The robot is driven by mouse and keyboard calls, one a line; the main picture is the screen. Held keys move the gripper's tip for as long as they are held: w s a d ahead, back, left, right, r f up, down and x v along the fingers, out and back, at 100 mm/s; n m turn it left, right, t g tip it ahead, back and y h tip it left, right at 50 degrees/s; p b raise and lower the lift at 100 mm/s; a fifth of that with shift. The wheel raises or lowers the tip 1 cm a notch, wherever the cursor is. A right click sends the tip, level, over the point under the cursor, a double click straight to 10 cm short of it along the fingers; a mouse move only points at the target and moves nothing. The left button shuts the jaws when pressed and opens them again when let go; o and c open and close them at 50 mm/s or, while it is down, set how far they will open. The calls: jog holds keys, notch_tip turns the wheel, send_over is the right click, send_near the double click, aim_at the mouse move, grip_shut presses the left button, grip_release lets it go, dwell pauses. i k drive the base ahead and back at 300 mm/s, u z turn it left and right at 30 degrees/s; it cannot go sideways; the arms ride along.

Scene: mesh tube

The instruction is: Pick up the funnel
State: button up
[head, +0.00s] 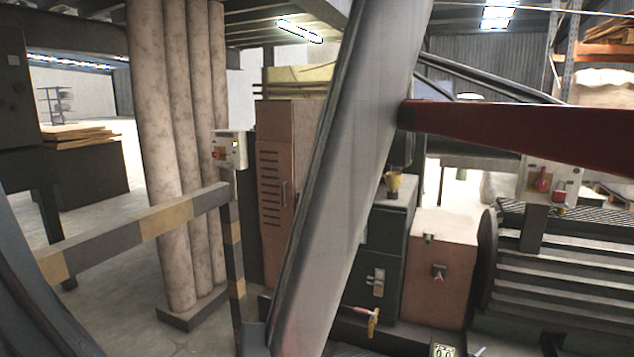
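A small yellow, cup-like object that looks like the funnel (393,185) stands on top of a dark green cabinet (388,228), right of the large slanted grey beam. Its upper part is wider than its base, and a dark shape shows right behind or above it. It is too small to make out a spout. My gripper is not in view, so its place relative to the funnel does not show.
The slanted grey beam (350,170) crosses the middle, close in front. A red beam (520,125) reaches in from the right. A striped barrier (150,228) and pipes (170,140) stand left. A brown box (440,265) and ribbed machine (545,260) stand right.

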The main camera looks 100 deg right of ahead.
aim_at(394, 180)
jog(key=z, duration=4.55)
jog(key=i, duration=0.4)
jog(key=z, duration=0.65)
jog(key=i, duration=1.3)
jog(key=u, duration=0.45)
